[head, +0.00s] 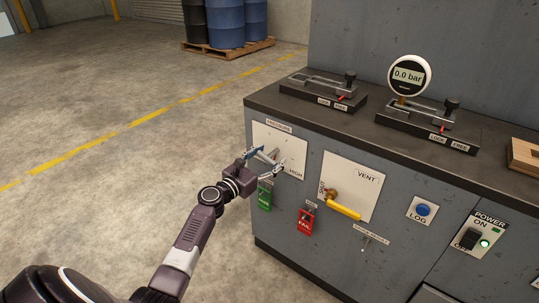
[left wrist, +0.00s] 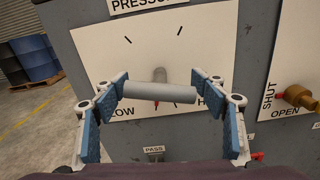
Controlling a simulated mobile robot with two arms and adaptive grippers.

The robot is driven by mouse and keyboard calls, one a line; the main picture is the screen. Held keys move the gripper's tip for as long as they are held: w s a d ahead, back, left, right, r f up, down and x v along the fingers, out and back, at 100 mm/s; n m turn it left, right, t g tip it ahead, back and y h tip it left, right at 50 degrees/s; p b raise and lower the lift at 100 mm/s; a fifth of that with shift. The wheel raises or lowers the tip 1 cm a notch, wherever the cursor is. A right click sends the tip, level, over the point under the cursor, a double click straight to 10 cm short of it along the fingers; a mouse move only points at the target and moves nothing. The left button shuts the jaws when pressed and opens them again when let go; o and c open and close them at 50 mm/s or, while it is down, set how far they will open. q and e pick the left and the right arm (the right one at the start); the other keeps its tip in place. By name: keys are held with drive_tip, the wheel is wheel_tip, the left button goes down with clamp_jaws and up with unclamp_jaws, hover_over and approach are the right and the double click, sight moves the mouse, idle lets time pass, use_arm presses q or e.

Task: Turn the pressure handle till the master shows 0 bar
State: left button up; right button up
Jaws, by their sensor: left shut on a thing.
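The pressure handle (left wrist: 160,93) is a grey bar on a white panel marked PRESSURE (head: 290,136), with LOW at the left and HIGH at the right. In the left wrist view the bar lies nearly level, tilting slightly down to the right. My left gripper (left wrist: 159,86) is shut on it, with a blue pad at each end of the bar. In the head view the left gripper (head: 266,160) is at the panel and hides part of the handle. A round digital gauge (head: 408,76) on the bench reads 0.0 bar. My right gripper is not in view.
A yellow vent handle (head: 343,211) sits to the right of the pressure panel. A blue LOG button (head: 423,210) and a POWER switch (head: 468,238) are further right. The floor at left is clear.

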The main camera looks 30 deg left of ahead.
use_arm(q)
drive_tip(key=shift+s+f, duration=0.1)
drive_tip(key=shift+f, duration=0.15)
drive_tip(key=o, duration=1.2)
drive_tip(key=shift+r, duration=0.1)
drive_tip(key=s, duration=1.2)
drive_tip(key=shift+a, duration=0.45)
